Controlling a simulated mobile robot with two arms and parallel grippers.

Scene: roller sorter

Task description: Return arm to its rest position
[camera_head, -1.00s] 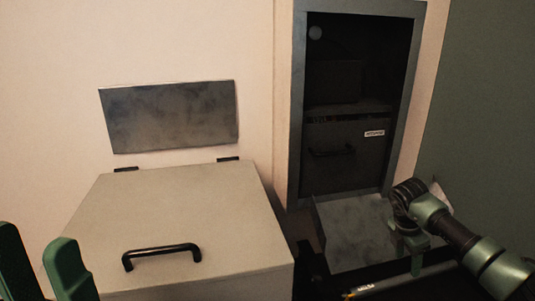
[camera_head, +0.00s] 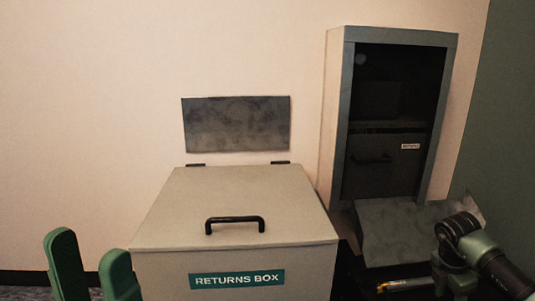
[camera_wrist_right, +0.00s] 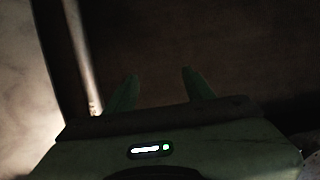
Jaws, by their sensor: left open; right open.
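My left gripper (camera_head: 92,268) shows its two green fingers at the lower left of the head view. They stand apart with nothing between them, left of the returns box. My right arm (camera_head: 480,255) comes in from the lower right of the head view, beside the sloped metal plate; its fingertips are hidden there. In the right wrist view my right gripper (camera_wrist_right: 157,82) has its two green fingers apart, with nothing between them, over a dark surface.
The closed returns box (camera_head: 235,210) with a black lid handle (camera_head: 235,222) stands in the middle. A grey-framed cabinet (camera_head: 395,120) stands behind right, with a sloped metal plate (camera_head: 400,228) below it. A thin rod with a yellowish end (camera_head: 398,285) lies near my right arm.

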